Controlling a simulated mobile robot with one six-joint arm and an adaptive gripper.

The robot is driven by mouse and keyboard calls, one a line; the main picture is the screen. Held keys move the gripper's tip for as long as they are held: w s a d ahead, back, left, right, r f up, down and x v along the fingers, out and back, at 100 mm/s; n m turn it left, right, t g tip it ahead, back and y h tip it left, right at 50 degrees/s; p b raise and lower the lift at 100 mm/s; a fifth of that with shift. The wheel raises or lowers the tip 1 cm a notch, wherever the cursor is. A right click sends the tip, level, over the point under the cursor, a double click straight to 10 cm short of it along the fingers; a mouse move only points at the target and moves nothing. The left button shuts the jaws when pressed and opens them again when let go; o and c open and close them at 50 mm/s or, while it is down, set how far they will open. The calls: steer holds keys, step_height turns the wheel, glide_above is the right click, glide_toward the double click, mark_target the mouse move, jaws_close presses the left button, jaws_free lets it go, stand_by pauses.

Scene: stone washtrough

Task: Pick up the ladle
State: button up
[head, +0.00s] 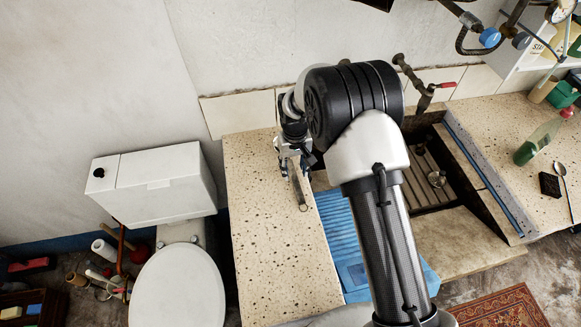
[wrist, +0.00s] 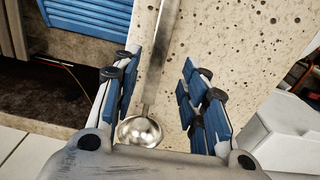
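The metal ladle lies on the speckled stone ledge (head: 265,230) left of the basin, close to the ledge's inner edge. In the wrist view its shiny round bowl (wrist: 140,130) shows near the gripper's palm, and its long flat handle (wrist: 162,35) runs up the picture. In the head view the handle (head: 302,200) sticks out toward the front, while the bowl is hidden by my gripper. My gripper (wrist: 160,65) is open above the ladle, with blue-padded fingers on either side of it. A gap shows between the ladle and the right finger; contact with the left is unclear.
A blue ribbed washboard (head: 340,230) stands right of the ledge. A tap (head: 425,98) rises behind the basin. The right counter holds a green bottle (head: 540,138), a dark block (head: 549,185) and a spoon (head: 566,190). A white toilet (head: 178,285) stands at left.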

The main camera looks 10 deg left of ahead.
mark_target(295, 180)
steer(key=f+b, duration=0.1)
steer(key=f, duration=0.4)
steer(key=shift+s+d+f+b, duration=0.1)
steer(key=shift+d+b, duration=0.1)
steer(key=shift+b, duration=0.15)
steer(key=shift+c, duration=0.2)
jaws_close()
